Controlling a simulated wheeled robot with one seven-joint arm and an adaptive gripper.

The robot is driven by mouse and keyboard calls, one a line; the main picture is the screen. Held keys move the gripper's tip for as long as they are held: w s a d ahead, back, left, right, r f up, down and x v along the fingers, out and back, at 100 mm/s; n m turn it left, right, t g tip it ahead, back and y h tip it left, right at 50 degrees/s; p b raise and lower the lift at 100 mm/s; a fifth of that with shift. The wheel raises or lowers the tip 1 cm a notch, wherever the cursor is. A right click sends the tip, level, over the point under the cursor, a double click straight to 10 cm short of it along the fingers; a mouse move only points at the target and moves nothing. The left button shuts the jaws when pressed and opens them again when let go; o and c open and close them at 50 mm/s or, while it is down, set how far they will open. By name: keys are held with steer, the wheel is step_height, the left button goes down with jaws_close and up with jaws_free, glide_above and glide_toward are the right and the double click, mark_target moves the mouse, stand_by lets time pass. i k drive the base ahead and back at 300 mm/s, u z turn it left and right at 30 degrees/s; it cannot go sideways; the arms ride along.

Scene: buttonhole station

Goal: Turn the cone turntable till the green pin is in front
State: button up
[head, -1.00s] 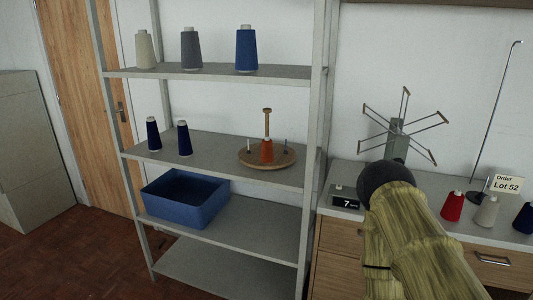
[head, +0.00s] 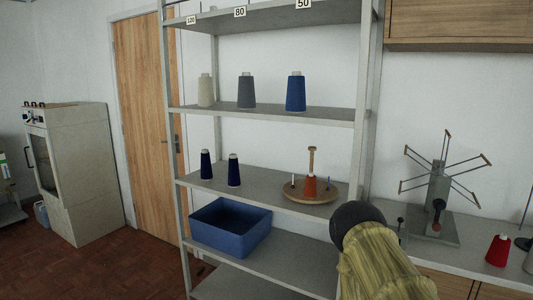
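The cone turntable (head: 299,196) is a round wooden disc on the right part of the middle shelf. An orange-red cone (head: 310,188) stands on it, with a wooden knobbed post (head: 311,160) rising at its middle. A pale pin (head: 292,181) shows at the disc's left and a blue pin (head: 328,184) at its right. I cannot make out a green pin; the cone may hide it. My arm, in a yellow-green sleeve, shows at the bottom right below the turntable. My gripper is not in view.
The grey shelf rack (head: 373,120) has upright posts beside the turntable. Two navy cones (head: 234,170) stand left on the same shelf, above a blue bin (head: 230,228).

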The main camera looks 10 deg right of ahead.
mark_target(294, 190)
steer(key=z, duration=0.35)
steer(key=k, duration=0.15)
steer(key=u, duration=1.55)
steer(key=i, duration=1.35)
steer(key=z, duration=0.9)
